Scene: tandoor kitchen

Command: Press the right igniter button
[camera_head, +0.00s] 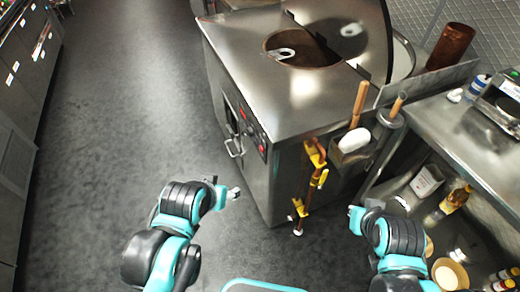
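The steel tandoor oven (290,100) stands at the centre, its front face turned to the left. A control panel (252,132) with small dark knobs and red marks sits on that face, seen at a steep angle. I cannot pick out the right igniter button among them. My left gripper (234,193) is low in front of the oven, below the panel and apart from it. My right gripper (362,212) is at the right, below the side counter. Both are small in view, and I cannot tell whether their fingers are open or shut.
Yellow gas valves and a pipe (315,180) run down the oven's near side. A holder (352,150) with wooden-handled tools hangs beside them. A steel counter (455,145) with a stocked lower shelf stands right. The floor (120,130) left of the oven is clear.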

